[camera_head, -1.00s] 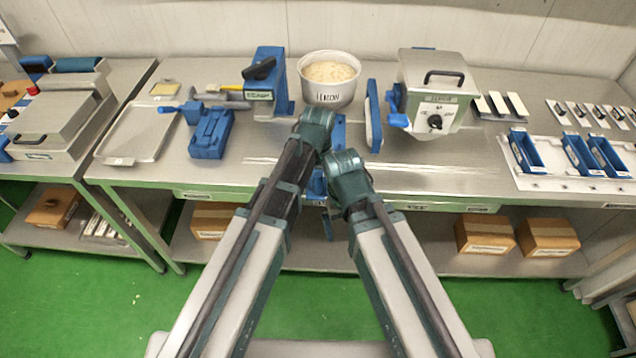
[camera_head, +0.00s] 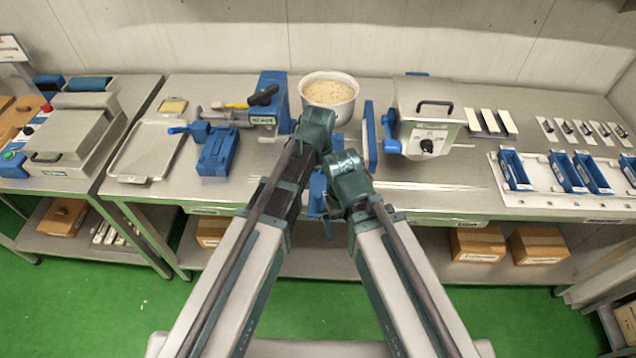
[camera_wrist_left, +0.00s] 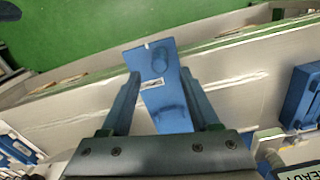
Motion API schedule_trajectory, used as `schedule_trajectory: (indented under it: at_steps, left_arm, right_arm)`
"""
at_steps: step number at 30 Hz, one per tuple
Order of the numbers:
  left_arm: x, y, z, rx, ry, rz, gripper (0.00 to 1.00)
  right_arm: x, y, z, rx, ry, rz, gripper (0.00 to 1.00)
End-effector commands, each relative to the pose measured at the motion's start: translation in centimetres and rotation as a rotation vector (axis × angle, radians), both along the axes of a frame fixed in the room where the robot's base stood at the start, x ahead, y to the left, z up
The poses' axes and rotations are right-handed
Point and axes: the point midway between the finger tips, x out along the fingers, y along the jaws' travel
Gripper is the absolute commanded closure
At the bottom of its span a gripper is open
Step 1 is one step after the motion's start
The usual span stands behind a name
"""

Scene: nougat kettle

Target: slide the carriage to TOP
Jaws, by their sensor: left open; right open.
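I cannot tell for sure which part is the carriage, and no TOP mark is readable. A blue upright stand (camera_head: 275,90) with a black knob and a small label stands left of the white pot. My left gripper shows in the left wrist view (camera_wrist_left: 160,74), its two blue fingers apart. In the head view the arms largely hide both grippers.
The white pot (camera_head: 330,98) stands behind my wrists. A narrow blue panel (camera_head: 370,135) and a grey box with a dial (camera_head: 425,125) are to its right. A blue clamp-like block (camera_head: 216,150) and a flat metal tray (camera_head: 145,152) are left.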

Motion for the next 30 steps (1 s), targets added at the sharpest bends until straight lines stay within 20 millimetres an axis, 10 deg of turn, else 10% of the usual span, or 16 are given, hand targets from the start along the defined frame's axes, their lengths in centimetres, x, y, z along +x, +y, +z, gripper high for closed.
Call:
schedule_trajectory:
  at_steps: [12, 23, 30]
  left_arm:
    - [0.0, 0.0, 4.7, 0.000, 0.000, 0.000, 0.38]
    - [-0.3, 0.1, 4.3, 0.001, 0.001, -0.001, 0.38]
    - [-5.2, 1.6, 0.5, 0.033, 0.006, -0.029, 0.38]
  right_arm:
    - [0.0, 0.0, 4.7, 0.002, -0.001, -0.011, 0.00]
    - [0.0, 0.0, 4.3, 0.002, -0.001, -0.011, 0.00]
    - [0.0, 0.0, 0.4, 0.004, 0.000, -0.008, 0.00]
